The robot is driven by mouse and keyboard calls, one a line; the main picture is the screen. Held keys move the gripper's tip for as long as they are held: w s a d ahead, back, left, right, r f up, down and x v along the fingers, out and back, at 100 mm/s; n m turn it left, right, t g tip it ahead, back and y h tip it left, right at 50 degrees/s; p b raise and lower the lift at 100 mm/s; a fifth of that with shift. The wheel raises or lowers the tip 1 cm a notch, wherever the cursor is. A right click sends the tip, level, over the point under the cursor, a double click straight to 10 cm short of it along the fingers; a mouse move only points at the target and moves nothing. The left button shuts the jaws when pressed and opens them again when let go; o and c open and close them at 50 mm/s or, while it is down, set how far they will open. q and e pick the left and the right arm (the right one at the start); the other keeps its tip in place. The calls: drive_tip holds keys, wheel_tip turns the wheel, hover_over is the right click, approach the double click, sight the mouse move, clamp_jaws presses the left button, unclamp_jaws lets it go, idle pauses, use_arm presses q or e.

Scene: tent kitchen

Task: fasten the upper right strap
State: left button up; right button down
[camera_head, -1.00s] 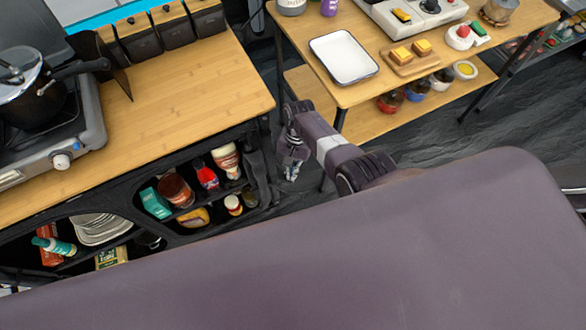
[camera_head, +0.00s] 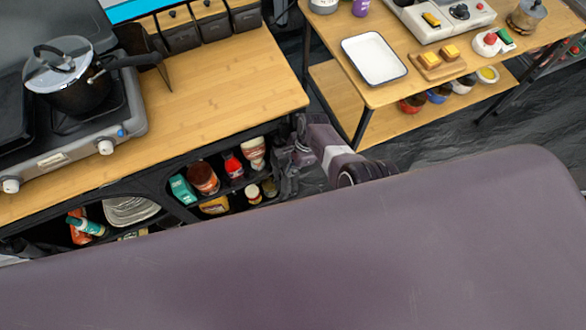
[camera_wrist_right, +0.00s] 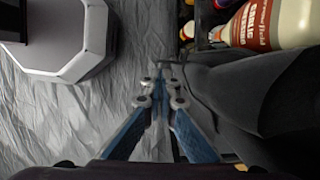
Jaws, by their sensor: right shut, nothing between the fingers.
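My right gripper (camera_head: 284,160) is beside the right end of the black fabric cabinet (camera_head: 175,160), just below the wooden counter's near right corner. In the right wrist view its blue-sided fingers (camera_wrist_right: 165,72) come together, shut, with nothing held. Bulky dark fabric (camera_wrist_right: 235,85) lies right beside the fingers on the right of that view. A thin dark piece by the fingertips may be the strap, but I cannot tell. In the head view I cannot make out the upper right strap; my gripper covers part of that corner.
The cabinet holds bottles and jars; a garlic bottle (camera_wrist_right: 275,22) is close to the fingers' right. A stove with a pot (camera_head: 75,85) stands on the counter (camera_head: 220,90). A second table with a white tray (camera_head: 374,58) is at right, with a floor gap between.

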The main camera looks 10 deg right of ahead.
use_arm(q)
drive_tip(key=shift+a+r, duration=0.1)
use_arm(e)
drive_tip(key=shift+w+a+m, duration=0.3)
drive_tip(key=shift+m, duration=0.1)
drive_tip(key=shift+w, duration=0.1)
idle(0.3)
use_arm(q)
drive_tip(key=shift+w+d+r+p, duration=0.15)
drive_tip(key=shift+w+r+p, duration=0.05)
drive_tip(key=shift+r+p, duration=0.5)
drive_tip(key=shift+w+d+r+p, duration=0.15)
drive_tip(key=shift+r+p, duration=0.6)
drive_tip(key=shift+w+d+r+p, duration=0.15)
drive_tip(key=shift+w+r+p, duration=0.05)
drive_tip(key=shift+r+p, duration=0.5)
use_arm(e)
drive_tip(key=w+d+r, duration=0.1)
drive_tip(key=d+r, duration=0.6)
drive_tip(key=r, duration=0.2)
drive_tip(key=shift+w+r, duration=0.25)
drive_tip(key=shift+r, duration=0.1)
